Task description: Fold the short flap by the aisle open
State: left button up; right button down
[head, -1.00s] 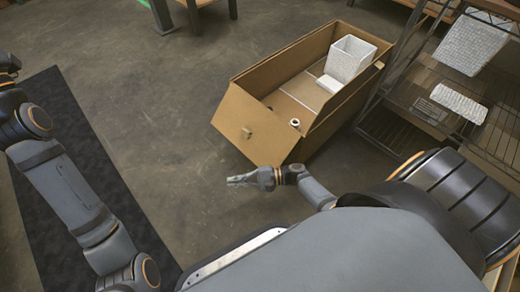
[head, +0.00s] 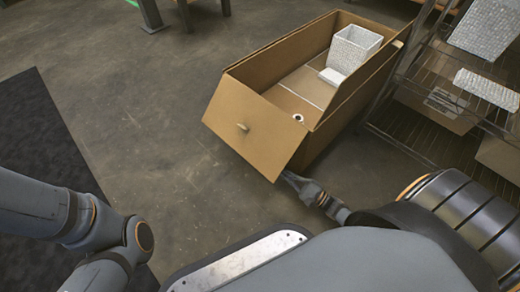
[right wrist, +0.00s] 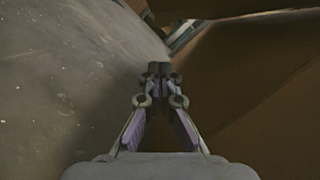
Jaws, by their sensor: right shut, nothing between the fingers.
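The long brown cardboard box (head: 335,125) stands open on the floor. The short flap (head: 250,128) at its near end tilts outward from the box's rim, with a small tan tab on its face. My right gripper (head: 287,178) is at the flap's lower right corner, its tips partly hidden there; I cannot tell whether they touch. In the right wrist view the fingers (right wrist: 158,72) are together and empty, with brown cardboard (right wrist: 265,90) close on the right. My left arm enters at the left, but its gripper is outside the view.
Inside the box are a white textured bin (head: 352,50), a flat white piece (head: 331,76) and a small white ring (head: 298,117). A wire shelf rack (head: 420,125) stands close along the box's right side. The floor (head: 150,100) left of the box is clear.

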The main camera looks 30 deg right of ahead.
aim_at(263, 159)
jog(key=shift+w+r, duration=0.1)
jog(key=shift+w+a+r, duration=0.1)
jog(key=shift+a, duration=0.05)
jog(key=w+a+r+b, duration=0.3)
jog(key=w+a+r, duration=0.1)
jog(key=w+a, duration=0.3)
jog(key=shift+a+r, duration=0.25)
jog(key=shift+r, duration=0.1)
